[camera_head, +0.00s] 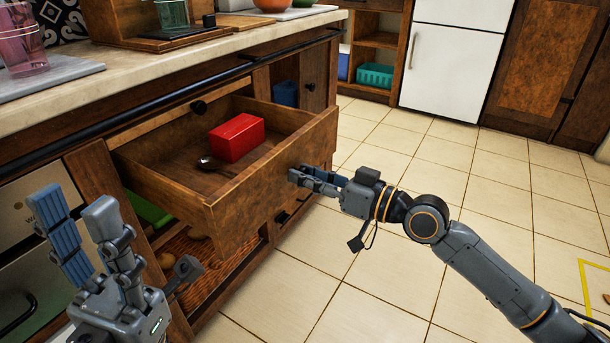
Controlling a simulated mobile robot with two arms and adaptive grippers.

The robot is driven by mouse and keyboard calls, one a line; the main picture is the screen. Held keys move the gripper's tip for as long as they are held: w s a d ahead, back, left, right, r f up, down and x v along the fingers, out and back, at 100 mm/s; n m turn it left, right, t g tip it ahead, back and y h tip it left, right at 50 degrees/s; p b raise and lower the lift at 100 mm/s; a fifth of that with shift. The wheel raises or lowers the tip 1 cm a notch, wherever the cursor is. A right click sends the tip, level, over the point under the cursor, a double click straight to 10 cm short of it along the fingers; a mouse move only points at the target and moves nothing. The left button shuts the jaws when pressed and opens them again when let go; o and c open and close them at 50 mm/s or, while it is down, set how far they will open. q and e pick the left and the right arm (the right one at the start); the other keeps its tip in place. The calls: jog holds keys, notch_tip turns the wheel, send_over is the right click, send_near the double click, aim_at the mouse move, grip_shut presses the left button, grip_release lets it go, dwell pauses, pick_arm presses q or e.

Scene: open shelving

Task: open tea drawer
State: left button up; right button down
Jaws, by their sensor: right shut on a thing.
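The wooden drawer (255,195) is pulled well out from the counter cabinet. A red box (237,138) and a dark spoon (212,164) lie inside it. My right gripper (297,176) is at the outer face of the drawer front, near its right part. It is shut there, and its fingertips hide what they hold, which appears to be the drawer's knob. My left gripper (78,222) is at the lower left, in front of the cabinet and left of the drawer. Its fingers are apart and empty.
The counter (130,68) above holds a pink glass (22,42) and a wooden stand. A black rail (150,122) runs along its edge. Below the drawer is an open shelf with a green item (146,209). Tiled floor (420,165) lies clear to the right.

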jog(key=c, duration=1)
grip_release()
jog(key=shift+d, duration=0.1)
jog(key=v, duration=1.2)
